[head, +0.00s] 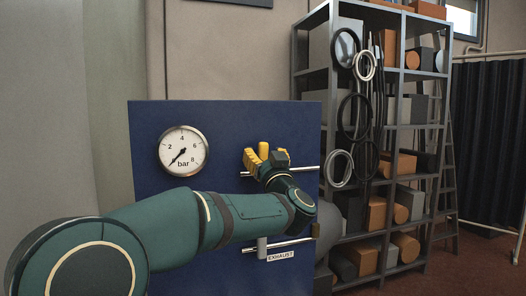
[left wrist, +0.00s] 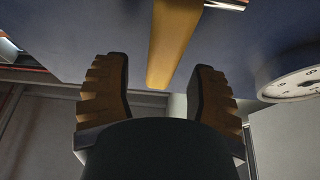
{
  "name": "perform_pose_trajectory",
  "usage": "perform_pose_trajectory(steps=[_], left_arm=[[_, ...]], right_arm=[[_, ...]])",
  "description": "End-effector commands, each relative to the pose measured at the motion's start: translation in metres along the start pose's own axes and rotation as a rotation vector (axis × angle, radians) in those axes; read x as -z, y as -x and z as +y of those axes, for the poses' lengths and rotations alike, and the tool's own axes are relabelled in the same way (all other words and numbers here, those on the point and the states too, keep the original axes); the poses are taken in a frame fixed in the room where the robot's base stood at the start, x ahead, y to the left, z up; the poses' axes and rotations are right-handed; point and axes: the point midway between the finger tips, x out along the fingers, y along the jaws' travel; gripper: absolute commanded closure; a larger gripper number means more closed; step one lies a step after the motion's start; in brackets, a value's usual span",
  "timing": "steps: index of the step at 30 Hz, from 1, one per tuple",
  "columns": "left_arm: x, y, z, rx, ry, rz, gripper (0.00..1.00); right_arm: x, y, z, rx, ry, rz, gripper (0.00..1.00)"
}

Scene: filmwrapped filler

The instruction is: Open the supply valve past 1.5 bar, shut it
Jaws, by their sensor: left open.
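A blue panel (head: 150,118) carries a round white gauge (head: 183,150) marked in bar. Its needle points down-left, below the 2, near the scale's low end. My left gripper (head: 265,156) is open at the upper pipe (head: 306,169). In the left wrist view its ridged yellow fingers (left wrist: 161,72) stand on either side of a yellow lever (left wrist: 172,42), which looks like the supply valve's handle, with gaps showing on both sides. The valve body is hidden behind the gripper. My right gripper is not in view.
Below, a lower pipe (head: 291,242) with a grey fitting (head: 262,247) bears an EXHAUST label (head: 281,256). My left forearm crosses in front of the panel. A metal shelf (head: 335,90) with boxes and hanging hoses stands right of the panel. The gauge's edge (left wrist: 290,84) shows in the left wrist view.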

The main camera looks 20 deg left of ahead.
Motion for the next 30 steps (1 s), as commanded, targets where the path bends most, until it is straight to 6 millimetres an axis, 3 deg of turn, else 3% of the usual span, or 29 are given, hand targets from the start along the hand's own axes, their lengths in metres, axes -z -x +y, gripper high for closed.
perform_pose_trajectory(steps=[6,15,16,19,21,30], left_arm=[[0.0,-0.017,0.0,-0.001,-0.001,0.0,0.43],[-0.001,-0.018,0.0,-0.001,-0.001,-0.001,0.43],[-0.001,-0.018,0.0,-0.001,-0.001,-0.001,0.47],[-0.001,-0.018,0.0,-0.001,-0.001,-0.001,0.82],[-0.001,-0.018,0.0,-0.001,-0.001,-0.001,1.0],[0.0,-0.018,0.0,0.0,-0.001,0.0,1.0]], right_arm=[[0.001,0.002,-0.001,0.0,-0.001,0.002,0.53],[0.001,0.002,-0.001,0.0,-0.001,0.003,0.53],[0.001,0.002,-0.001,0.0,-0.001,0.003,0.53],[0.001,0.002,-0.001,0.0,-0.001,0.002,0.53],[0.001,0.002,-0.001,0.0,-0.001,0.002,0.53],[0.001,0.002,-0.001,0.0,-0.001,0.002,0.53]])
